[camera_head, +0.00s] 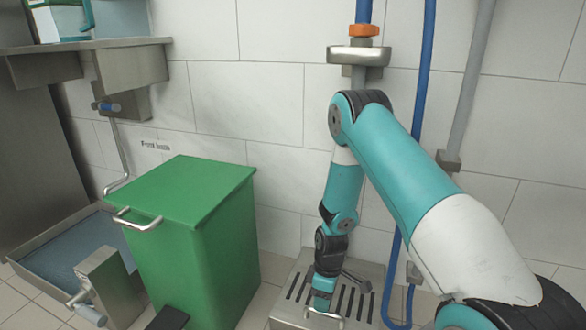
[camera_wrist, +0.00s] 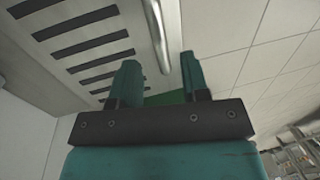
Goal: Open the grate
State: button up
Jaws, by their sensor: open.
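The grate (camera_head: 360,306) is a grey metal floor grate with dark slots, low by the wall in the head view. It looks closed and flat, and its slots also show at upper left in the wrist view (camera_wrist: 84,47). A metal bar handle (camera_head: 324,314) is at its front edge. In the wrist view the handle (camera_wrist: 157,30) runs down from the top, its end between my two fingers. My gripper (camera_wrist: 159,60) points down at the grate, open, with a gap between fingers and handle. Whether the handle lies between the fingertips in depth I cannot tell.
A green lidded bin (camera_head: 190,230) stands close left of the grate. A blue hose (camera_head: 421,90) and a grey pipe (camera_head: 475,70) run down the tiled wall at right. A metal basin (camera_head: 65,262) is at far left.

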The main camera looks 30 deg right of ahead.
notch_tip(320, 180, up, 16)
jog(key=w+d+p, duration=0.2)
jog(key=p, duration=0.6)
jog(key=a+r+p, duration=0.3)
jog(key=r+p, duration=0.1)
jog(key=r, duration=0.4)
jog(key=a+r+p, duration=0.2)
jog(key=r+p, duration=0.2)
jog(key=r, duration=0.4)
jog(key=a+r+t+p, duration=0.1)
jog(key=a+r+p, duration=0.2)
jog(key=r, duration=0.5)
jog(key=shift+a+r+m+y+p, duration=0.3)
jog(key=shift+a+r+p, duration=0.1)
jog(key=shift+p, duration=0.5)
